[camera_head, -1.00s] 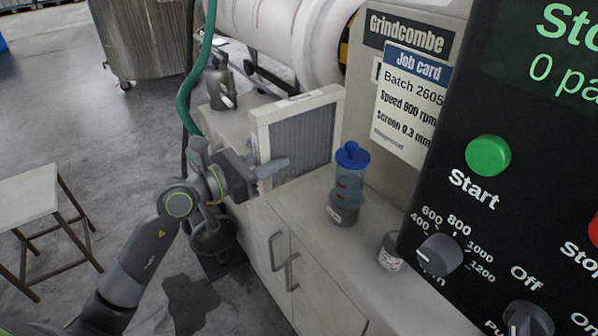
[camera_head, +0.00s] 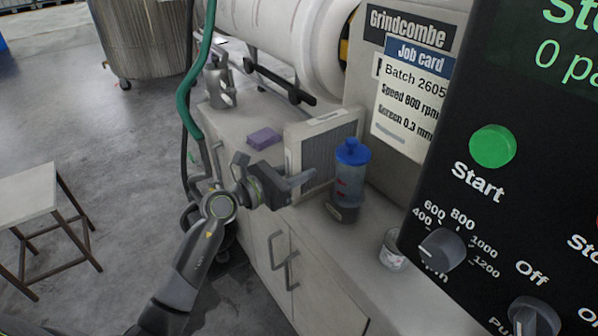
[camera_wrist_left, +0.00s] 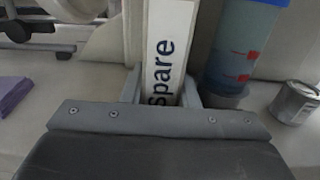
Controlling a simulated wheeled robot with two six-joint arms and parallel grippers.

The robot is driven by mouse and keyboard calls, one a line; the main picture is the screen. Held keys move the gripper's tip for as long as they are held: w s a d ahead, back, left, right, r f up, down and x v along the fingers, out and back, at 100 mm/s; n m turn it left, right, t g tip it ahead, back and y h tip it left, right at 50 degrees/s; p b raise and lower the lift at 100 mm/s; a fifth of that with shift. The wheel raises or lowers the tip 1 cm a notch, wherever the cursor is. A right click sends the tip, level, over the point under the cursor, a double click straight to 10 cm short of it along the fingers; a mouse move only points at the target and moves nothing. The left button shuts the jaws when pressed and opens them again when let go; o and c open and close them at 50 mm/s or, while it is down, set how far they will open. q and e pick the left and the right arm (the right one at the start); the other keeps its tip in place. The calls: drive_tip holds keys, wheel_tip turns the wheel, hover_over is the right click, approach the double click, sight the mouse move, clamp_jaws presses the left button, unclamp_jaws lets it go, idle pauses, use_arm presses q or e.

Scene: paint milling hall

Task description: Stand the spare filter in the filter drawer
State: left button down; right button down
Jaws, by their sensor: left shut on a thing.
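The spare filter (camera_head: 308,152), a pale-framed panel with grey pleats, is upright on or just above the counter; I cannot tell which. In the left wrist view its edge (camera_wrist_left: 163,45) reads "Spare". My left gripper (camera_head: 298,184) is shut on it, one finger each side of that edge. The wrist view shows the fingers at the label's lower end (camera_wrist_left: 160,92). The bottle hides part of the filter's right side in the head view. I cannot make out the filter drawer. My right gripper is not in view.
A blue-capped bottle (camera_head: 350,175) stands close right of the filter. A small tin (camera_head: 392,250) is farther right. A purple block (camera_head: 263,138) lies on the counter (camera_head: 335,235) left of the filter. The control panel (camera_head: 480,100) fills the right. A stool (camera_head: 28,192) stands left.

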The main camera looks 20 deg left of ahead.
use_arm(q)
drive_tip(key=shift+f, duration=0.1)
drive_tip(key=c, duration=1.1)
unclamp_jaws()
drive_tip(key=shift+r, duration=0.25)
drive_tip(key=b+v, duration=0.1)
drive_tip(key=v, duration=1.1)
drive_tip(key=shift+f, duration=0.1)
